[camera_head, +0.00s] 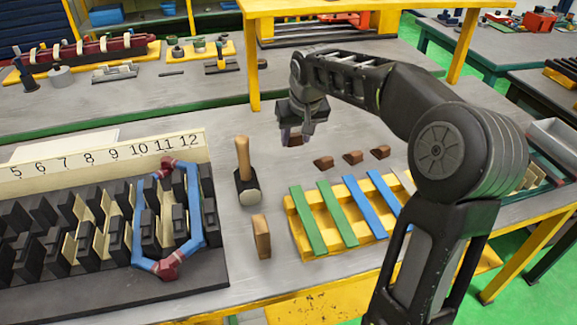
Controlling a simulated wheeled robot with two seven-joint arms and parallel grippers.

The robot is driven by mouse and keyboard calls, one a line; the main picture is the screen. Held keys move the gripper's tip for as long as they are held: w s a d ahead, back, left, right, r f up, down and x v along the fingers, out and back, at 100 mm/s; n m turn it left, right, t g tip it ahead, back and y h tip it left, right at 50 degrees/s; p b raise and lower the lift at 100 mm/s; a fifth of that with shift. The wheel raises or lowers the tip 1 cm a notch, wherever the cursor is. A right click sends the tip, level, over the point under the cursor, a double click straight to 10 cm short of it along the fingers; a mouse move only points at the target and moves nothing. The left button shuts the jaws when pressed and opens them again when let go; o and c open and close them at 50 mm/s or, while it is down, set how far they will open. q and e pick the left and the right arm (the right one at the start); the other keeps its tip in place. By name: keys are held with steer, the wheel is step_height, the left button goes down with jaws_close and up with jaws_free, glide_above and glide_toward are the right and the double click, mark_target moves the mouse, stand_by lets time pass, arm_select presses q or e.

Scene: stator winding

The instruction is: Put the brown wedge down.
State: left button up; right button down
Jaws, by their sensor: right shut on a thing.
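The brown wedge (293,139) is between the fingers of my right gripper (297,131), at or just above the grey tabletop. The gripper hides part of it, and I cannot tell whether it touches the table. My right arm reaches in from the right, with the gripper pointing down. Similar brown wedges (323,163) lie in a row on the table to the right of the gripper. My left gripper is not in view.
A mallet (247,190) stands on its head, with a wooden block (261,237) nearer. A yellow rack (303,231) holds green and blue strips. The numbered stator fixture (190,285) with a blue coil (199,205) is at the left. A yellow post (253,85) stands behind the gripper.

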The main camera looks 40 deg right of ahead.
glide_above(294, 173)
steer(key=s, duration=0.1)
steer(key=shift+s+a+f, duration=0.1)
steer(key=shift+f, duration=1.5)
steer(key=shift+s+a+f, duration=0.1)
steer(key=shift+f, duration=1.45)
steer(key=shift+f, duration=0.1)
steer(key=shift+f, duration=1.75)
steer(key=shift+f, duration=0.25)
steer(key=c, duration=0.8)
jaws_free()
steer(key=shift+r, duration=0.1)
steer(key=shift+r, duration=0.1)
